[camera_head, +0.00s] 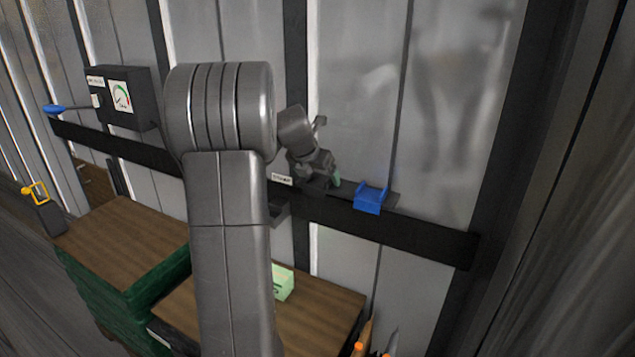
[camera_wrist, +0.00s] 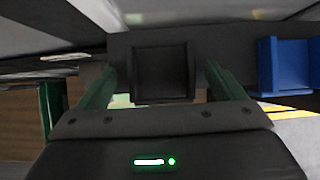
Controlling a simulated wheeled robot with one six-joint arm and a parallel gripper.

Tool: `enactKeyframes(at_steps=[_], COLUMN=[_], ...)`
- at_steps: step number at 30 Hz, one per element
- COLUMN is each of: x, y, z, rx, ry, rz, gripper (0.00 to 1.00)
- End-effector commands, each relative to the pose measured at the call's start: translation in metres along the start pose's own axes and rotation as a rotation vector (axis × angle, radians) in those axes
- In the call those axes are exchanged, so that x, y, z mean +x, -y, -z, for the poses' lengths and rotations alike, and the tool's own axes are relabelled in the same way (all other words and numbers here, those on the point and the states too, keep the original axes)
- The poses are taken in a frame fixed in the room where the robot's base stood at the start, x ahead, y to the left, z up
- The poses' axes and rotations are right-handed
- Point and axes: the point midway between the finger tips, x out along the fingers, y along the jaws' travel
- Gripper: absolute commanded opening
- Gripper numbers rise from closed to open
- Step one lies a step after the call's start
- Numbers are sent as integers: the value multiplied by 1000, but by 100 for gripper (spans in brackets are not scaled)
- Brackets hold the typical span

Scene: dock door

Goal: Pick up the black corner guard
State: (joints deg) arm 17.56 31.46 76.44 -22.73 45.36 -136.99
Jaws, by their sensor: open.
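The black corner guard (camera_wrist: 163,72) shows in the wrist view as a dark squarish piece with raised sides, against the black rail. My gripper (camera_wrist: 163,78) is open, with one green finger to the left of the guard and one to the right. Gaps show between the fingers and the guard's sides, and nothing is gripped. In the head view my gripper (camera_head: 322,182) is at the rail, left of the blue corner guard (camera_head: 370,198). There the black guard is hard to make out against the dark gripper and rail.
The blue guard stands close to the right finger in the wrist view (camera_wrist: 285,65). The black rail (camera_head: 420,236) runs along the ribbed metal wall. A dark gauge box (camera_head: 118,98) hangs at left.

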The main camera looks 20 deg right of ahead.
Motion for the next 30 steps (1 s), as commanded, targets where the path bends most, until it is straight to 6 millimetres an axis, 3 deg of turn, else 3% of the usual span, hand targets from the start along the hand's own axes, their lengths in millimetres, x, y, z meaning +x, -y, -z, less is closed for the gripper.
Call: enactKeyframes(at_steps=[5, 12, 13, 23, 30], x=[0, 0, 0, -7, -46], y=[0, 0, 0, 0, 0], z=[0, 0, 0, -5, -30], rx=[0, 0, 0, 1, 2], ry=[0, 0, 0, 4, 5], rz=[0, 0, 0, -1, -3], gripper=[89, 42, 40, 40, 40])
